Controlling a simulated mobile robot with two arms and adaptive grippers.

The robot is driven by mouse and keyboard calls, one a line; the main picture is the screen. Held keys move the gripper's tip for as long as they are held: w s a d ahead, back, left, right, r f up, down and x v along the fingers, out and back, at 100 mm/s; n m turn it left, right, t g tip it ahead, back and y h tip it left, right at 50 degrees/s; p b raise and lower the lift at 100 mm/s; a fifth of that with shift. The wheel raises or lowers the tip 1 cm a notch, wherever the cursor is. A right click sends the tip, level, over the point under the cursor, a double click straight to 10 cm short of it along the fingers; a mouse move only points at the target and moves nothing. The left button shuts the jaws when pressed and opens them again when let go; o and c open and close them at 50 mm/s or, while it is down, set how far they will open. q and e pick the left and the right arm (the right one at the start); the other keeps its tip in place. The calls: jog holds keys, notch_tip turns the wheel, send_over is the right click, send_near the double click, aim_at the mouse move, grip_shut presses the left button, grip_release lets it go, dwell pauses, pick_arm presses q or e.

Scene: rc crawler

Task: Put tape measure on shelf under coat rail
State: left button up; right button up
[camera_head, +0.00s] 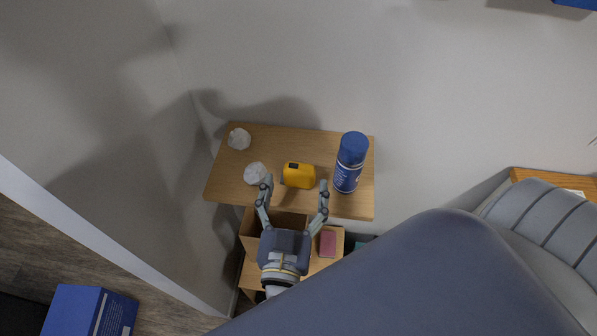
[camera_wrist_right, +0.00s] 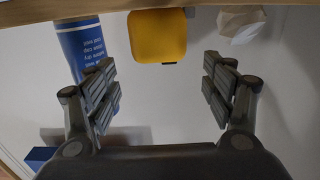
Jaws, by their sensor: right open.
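The yellow tape measure (camera_head: 299,176) lies on a wooden shelf (camera_head: 300,145) against the wall, in the head view. In the right wrist view the tape measure (camera_wrist_right: 158,36) shows ahead, between the open fingers and beyond their tips. My right gripper (camera_head: 294,184) is open and empty, its fingertips at the shelf's front edge on either side of the tape measure. I cannot tell from the frames that either finger touches it. My left gripper is not in view. No coat rail can be made out.
A blue spray can (camera_head: 350,162) stands right of the tape measure. Two crumpled white lumps lie to its left, one near (camera_head: 256,173) and one farther back (camera_head: 239,139). Below are an open box (camera_head: 253,229) and a red item (camera_head: 328,244). A blue box (camera_head: 88,311) is at lower left.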

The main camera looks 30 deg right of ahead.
jog(key=b+v, duration=0.1)
jog(key=v, duration=0.5)
jog(key=w+a+f+n+t+y, duration=0.2)
jog(key=w+a+f+n+y, duration=0.1)
jog(key=a+f+n+y, duration=0.3)
jog(key=w+a+f+n+t+y, duration=0.3)
jog(key=a+f+y, duration=0.15)
jog(key=f, duration=0.35)
notch_tip(320, 180, down, 19)
jog(key=s+d+n+g+y, duration=0.2)
jog(key=s+n+g+y, duration=0.15)
jog(key=g, duration=0.25)
jog(key=s+d+f+g, duration=0.3)
jog(key=s+d+f, duration=0.1)
jog(key=f, duration=0.4)
jog(key=s+d+f+g, duration=0.3)
jog(key=s+f, duration=0.2)
jog(key=f, duration=0.3)
jog(key=s+d+f+m+g+h, duration=0.1)
jog(key=s+d+f+g, duration=0.2)
jog(key=s+d, duration=0.3)
jog(key=s+d+f+m+g+h, duration=0.1)
jog(key=s+d+f+g+h, duration=0.1)
jog(key=s+d+f, duration=0.4)
jog(key=s+g, duration=0.1)
jog(key=s, duration=0.3)
jog(key=shift+m, duration=0.35)
